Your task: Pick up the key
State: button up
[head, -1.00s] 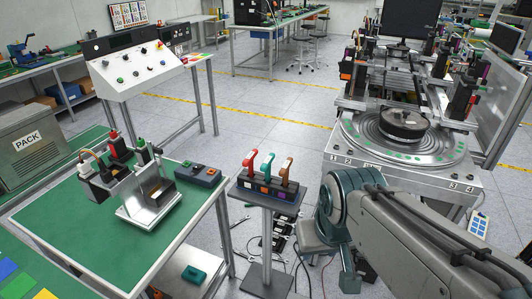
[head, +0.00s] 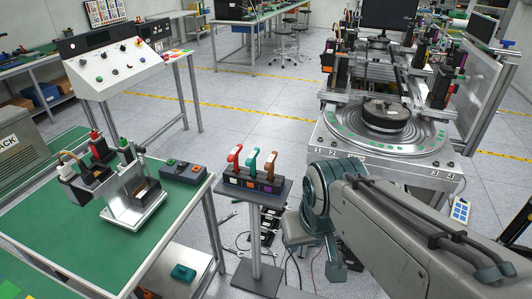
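No object in the head view can be made out for certain as a key. Three handle-shaped pieces stand upright in a dark holder (head: 252,182) on a small pedestal: a red one (head: 235,155), a teal one (head: 253,160) and a brown one (head: 270,165). Any of them could be the key, but I cannot tell. My arm reaches in from the lower right, and its teal joint is to the right of the pedestal. My gripper's fingers do not show.
A green-topped table (head: 60,235) at the left carries a metal fixture (head: 135,205) and a button box (head: 184,172). A round turntable machine (head: 385,130) stands behind my arm. Cables and tools lie on the floor by the pedestal. Open floor lies behind the pedestal.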

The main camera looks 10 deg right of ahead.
aim_at(234, 157)
jog(key=z, duration=0.25)
jog(key=k, duration=0.45)
jog(key=z, duration=1.25)
jog(key=i, duration=1)
jog(key=u, duration=2.2)
jog(key=i, duration=0.3)
